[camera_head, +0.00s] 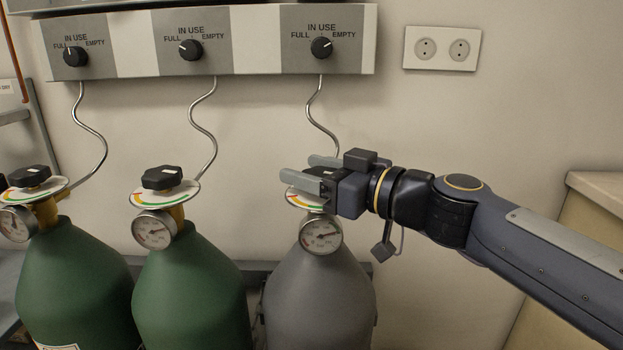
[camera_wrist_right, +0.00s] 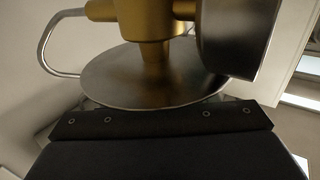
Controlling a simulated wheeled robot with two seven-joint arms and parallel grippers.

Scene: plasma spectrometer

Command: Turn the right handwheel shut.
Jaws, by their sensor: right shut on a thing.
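The right handwheel (camera_head: 319,171) is a small black knob on top of the grey cylinder (camera_head: 318,285). Most of it is hidden by my right gripper (camera_head: 300,171). The gripper comes in level from the right, with one finger on the near side and one on the far side of the knob, shut on it. A coloured dial disc (camera_head: 303,201) lies just below the fingers. In the right wrist view the disc's metal underside (camera_wrist_right: 140,88) and the brass valve (camera_wrist_right: 150,25) show, but the handwheel does not. My left gripper is not in view.
A pressure gauge (camera_head: 321,234) sits close under the gripper. Two green cylinders (camera_head: 193,290) with their own black handwheels (camera_head: 162,178) stand to the left. A switch panel (camera_head: 210,42) is above, with thin pipes hanging down. A wall socket (camera_head: 441,49) is at upper right.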

